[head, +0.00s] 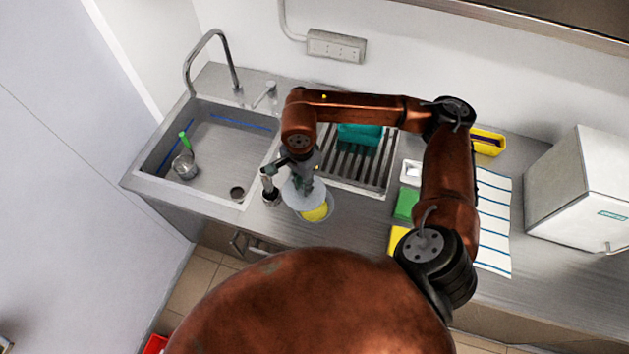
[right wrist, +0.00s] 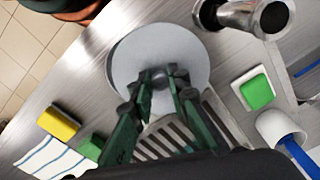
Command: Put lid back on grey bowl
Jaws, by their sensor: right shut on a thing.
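My right gripper (head: 304,180) is shut on the knob of a light grey round lid (head: 293,193). In the right wrist view, the fingers (right wrist: 160,84) close around the knob and the lid (right wrist: 155,45) spreads out beyond them. The grey bowl (head: 328,215) stands on the counter just right of the sink, with yellow (head: 315,213) showing inside it. The lid overlaps the bowl's upper left part in the head view and is off-centre to the left. I cannot tell whether lid and rim touch. My left gripper is not in view.
The sink (head: 160,172) is at left, with a metal cylinder (head: 270,192) near its edge beside the bowl. A slatted drainer (head: 365,172) lies behind the bowl. Green (head: 406,204) and yellow (head: 398,239) sponges and a striped towel (head: 494,225) are to the right.

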